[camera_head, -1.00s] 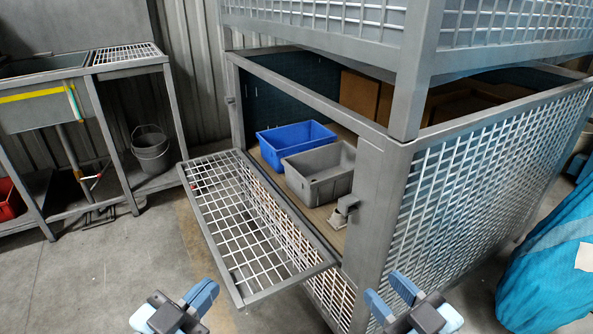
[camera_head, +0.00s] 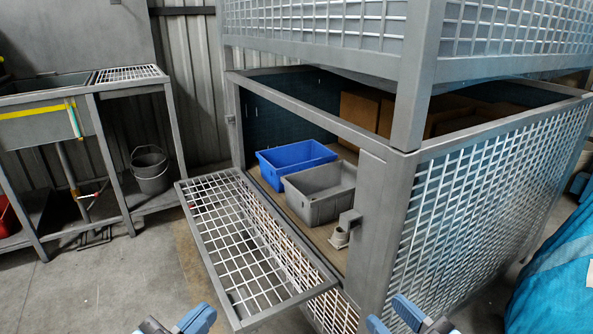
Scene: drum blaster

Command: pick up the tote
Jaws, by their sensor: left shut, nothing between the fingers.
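A blue tote (camera_head: 293,161) and a grey tote (camera_head: 320,195) stand side by side on the floor of a grey mesh cage, behind its lowered front flap. Both look empty and upright. My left gripper (camera_head: 197,319) is at the bottom edge of the picture, left of the flap, shut and empty. My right gripper (camera_head: 392,317) is at the bottom edge, in front of the cage's corner post, with its blue fingers apart and nothing visible between them. Both grippers are partly cut off by the frame and well apart from the totes.
The lowered mesh flap (camera_head: 247,241) juts out in front of the totes. The corner post (camera_head: 383,215) and a latch (camera_head: 344,229) stand at the opening's right. A bench holds a bucket (camera_head: 150,173) at left. Blue fabric (camera_head: 560,275) lies at right. Bare floor is at lower left.

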